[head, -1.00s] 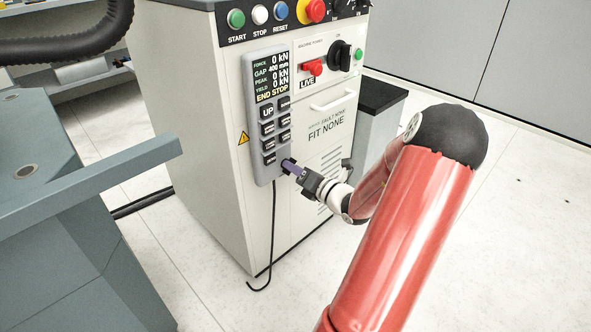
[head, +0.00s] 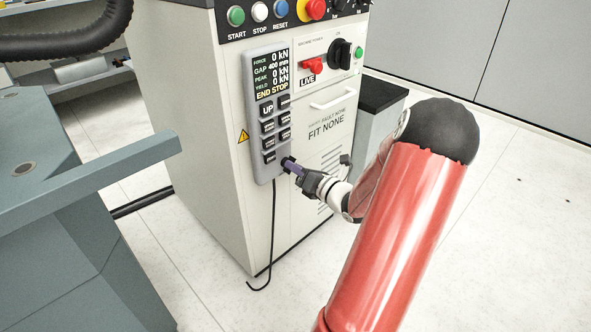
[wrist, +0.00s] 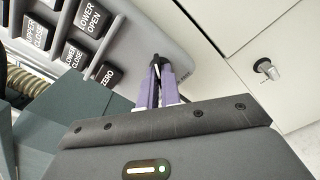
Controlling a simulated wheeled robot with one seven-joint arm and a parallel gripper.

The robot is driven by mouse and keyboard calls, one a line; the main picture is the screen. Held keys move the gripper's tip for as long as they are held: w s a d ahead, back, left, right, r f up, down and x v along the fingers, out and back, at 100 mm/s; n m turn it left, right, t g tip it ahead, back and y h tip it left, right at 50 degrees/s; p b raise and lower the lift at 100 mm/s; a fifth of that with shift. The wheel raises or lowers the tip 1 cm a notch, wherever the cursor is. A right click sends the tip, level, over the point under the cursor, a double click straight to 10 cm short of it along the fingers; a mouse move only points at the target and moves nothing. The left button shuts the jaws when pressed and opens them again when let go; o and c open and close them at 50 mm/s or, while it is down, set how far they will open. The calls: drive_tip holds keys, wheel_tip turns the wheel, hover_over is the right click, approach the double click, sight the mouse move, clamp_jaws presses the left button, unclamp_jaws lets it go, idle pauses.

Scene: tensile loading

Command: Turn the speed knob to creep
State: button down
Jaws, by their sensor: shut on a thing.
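The grey hand pendant (head: 263,176) is on the front of the white cabinet, with a display reading GAP 400 mm and END STOP. My gripper (head: 289,163) is at the pendant's lower right edge, with its purple fingers pointing at it. In the wrist view the pendant (wrist: 140,35) fills the upper left, and my gripper (wrist: 157,62) has its dark fingertips close together at the pendant's edge. The fingers are shut on a small dark thing there, apparently the speed knob. The tips mostly hide it, and I cannot read its setting or any scale.
The white cabinet (head: 190,120) carries START, STOP and RESET buttons, a red and yellow stop button (head: 312,9) and a black rotary switch (head: 340,52). A grey-green machine base (head: 60,230) stands at left. A cable (head: 272,230) hangs below the pendant. The floor at right is clear.

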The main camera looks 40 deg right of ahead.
drive_tip(key=shift+a+f+n+b, duration=0.1)
drive_tip(key=shift+a+n+b, duration=0.05)
drive_tip(key=shift+n+b, duration=7.8)
drive_tip(key=shift+n, duration=0.25)
drive_tip(key=c, duration=1.6)
unclamp_jaws()
drive_tip(key=s, duration=0.8)
drive_tip(key=shift+d, duration=0.35)
